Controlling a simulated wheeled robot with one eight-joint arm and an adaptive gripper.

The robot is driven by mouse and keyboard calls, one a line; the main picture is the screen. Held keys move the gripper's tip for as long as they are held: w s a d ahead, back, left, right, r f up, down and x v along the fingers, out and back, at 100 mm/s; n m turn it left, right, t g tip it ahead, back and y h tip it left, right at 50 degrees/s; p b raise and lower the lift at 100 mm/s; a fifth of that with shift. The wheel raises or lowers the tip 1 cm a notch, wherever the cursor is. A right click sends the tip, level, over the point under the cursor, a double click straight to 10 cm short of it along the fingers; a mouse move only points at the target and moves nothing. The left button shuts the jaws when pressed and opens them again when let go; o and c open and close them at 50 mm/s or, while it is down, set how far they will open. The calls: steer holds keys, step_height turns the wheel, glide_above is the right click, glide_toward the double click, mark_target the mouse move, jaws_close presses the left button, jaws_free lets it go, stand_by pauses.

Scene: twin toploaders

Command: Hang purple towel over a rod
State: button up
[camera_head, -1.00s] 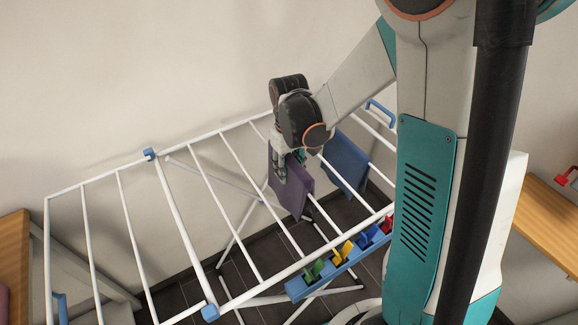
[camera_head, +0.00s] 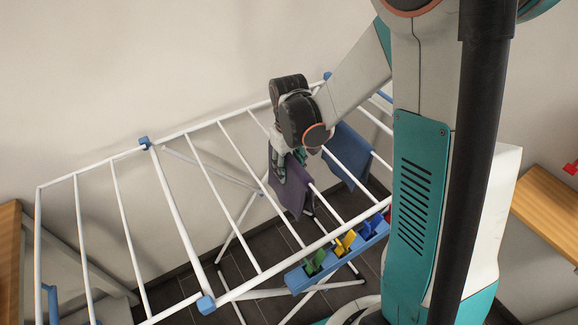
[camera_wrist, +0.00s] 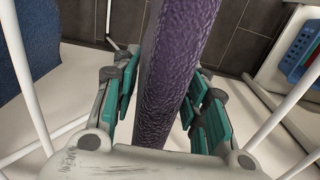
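The purple towel (camera_head: 294,200) is at the drying rack, below my wrist in the head view. It appears draped over one of the white rods (camera_head: 328,206), which comes out from its right side; the rod under the cloth is hidden. In the wrist view the towel (camera_wrist: 170,70) is a long rounded fold between my fingers. My gripper (camera_head: 285,170) points down at the towel. In the wrist view the teal finger pads of my gripper (camera_wrist: 165,105) stand on both sides of the fold, with a visible gap on the right side.
A blue towel (camera_head: 347,157) hangs on the rack just right of the purple one. The rods on the left are bare. Wooden tops stand at both sides.

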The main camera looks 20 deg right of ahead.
steer(key=shift+o, duration=1)
step_height(320, 180, up, 12)
steer(key=shift+r, duration=0.1)
steer(key=s+r+m+t, duration=0.1)
steer(key=s+r+t, duration=0.2)
steer(key=s, duration=0.4)
steer(key=s+r+m+t, duration=0.1)
steer(key=s+r+t, duration=0.2)
steer(key=s, duration=0.5)
steer(key=shift+s+r+t, duration=0.25)
steer(key=shift+r+t, duration=0.15)
steer(key=shift+t, duration=0.2)
steer(key=shift+a, duration=0.1)
steer(key=shift+c, duration=0.3)
stand_by(0.5)
